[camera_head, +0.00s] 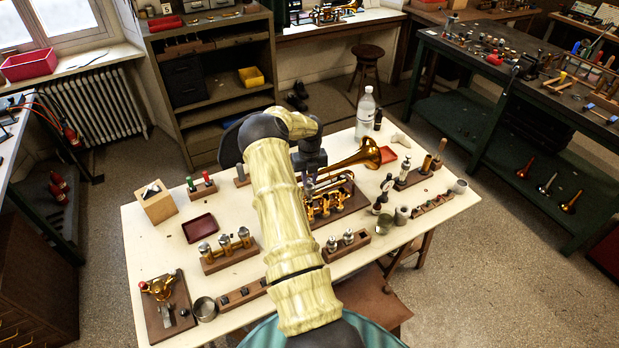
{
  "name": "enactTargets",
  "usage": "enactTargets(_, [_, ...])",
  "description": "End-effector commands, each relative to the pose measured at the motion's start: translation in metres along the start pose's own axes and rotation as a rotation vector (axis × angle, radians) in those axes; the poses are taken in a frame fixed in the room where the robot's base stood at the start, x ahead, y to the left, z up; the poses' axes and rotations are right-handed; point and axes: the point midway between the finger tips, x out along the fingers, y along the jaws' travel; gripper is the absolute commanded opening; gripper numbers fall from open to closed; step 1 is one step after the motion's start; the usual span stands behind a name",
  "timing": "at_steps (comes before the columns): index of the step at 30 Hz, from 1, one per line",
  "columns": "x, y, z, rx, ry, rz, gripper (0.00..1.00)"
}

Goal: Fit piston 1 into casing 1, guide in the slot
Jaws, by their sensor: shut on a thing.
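The brass horn (345,172) lies on a wooden holder at the middle of the pale table, its bell toward the back right. Its valve casings (325,206) are partly behind my arm; I cannot tell which is casing 1 or see its slot. My gripper (309,180) points down over the near left part of the horn, by the casings. It is shut on a slim thing, likely piston 1, mostly hidden by the fingers and small in view. I cannot tell whether it touches a casing, and its guide cannot be made out.
A wooden block (348,244) with two silver-topped parts stands in front of the horn. A rack of three valve parts (228,250) stands to the left, near a dark red tray (199,228). A clear bottle (365,113) stands behind. Small bottles and cups crowd the right.

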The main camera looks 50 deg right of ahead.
Motion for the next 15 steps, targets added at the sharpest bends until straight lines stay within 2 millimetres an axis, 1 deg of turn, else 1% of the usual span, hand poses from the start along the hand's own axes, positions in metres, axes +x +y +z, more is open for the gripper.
enactTargets(15, [0.013,0.0,0.0,0.0,-0.001,-0.001,0.0])
